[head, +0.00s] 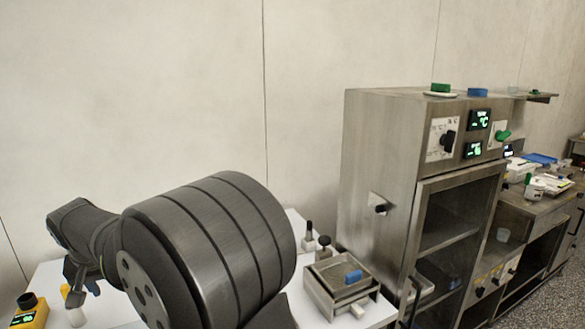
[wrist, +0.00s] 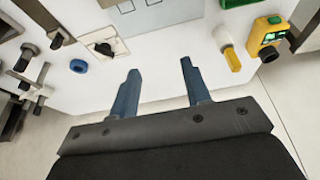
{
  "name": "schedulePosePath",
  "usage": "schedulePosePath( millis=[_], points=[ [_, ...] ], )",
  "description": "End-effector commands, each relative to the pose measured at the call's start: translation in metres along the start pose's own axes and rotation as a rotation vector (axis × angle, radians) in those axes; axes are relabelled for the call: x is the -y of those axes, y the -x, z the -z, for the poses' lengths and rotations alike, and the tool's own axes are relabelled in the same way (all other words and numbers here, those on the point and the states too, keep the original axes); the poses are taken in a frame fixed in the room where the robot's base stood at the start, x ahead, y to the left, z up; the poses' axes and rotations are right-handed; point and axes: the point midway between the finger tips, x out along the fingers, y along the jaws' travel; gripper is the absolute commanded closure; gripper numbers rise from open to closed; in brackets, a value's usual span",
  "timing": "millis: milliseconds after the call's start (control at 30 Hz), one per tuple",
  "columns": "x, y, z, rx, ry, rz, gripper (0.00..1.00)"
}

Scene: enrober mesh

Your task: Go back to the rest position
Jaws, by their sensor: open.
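My gripper (wrist: 160,92) shows in the wrist view with its two blue-grey fingers spread apart. Nothing is between the fingers; the white table (wrist: 165,65) shows beyond them.
In the head view a metal tray (head: 322,297) with a blue item (head: 353,276) stands on the table, beside a steel cabinet (head: 385,150). A yellow device (head: 30,310) is at lower left.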

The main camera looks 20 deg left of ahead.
Motion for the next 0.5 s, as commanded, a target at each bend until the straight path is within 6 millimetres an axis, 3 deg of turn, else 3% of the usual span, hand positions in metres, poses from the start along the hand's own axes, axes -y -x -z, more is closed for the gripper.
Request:
schedulePosePath(
  millis=[200,500],
  points=[
    [0.000,-0.008,0.017,0.093,-0.008,-0.014,0.56],
    [0.000,-0.011,0.026,0.160,-0.010,-0.016,0.56]
  ],
)
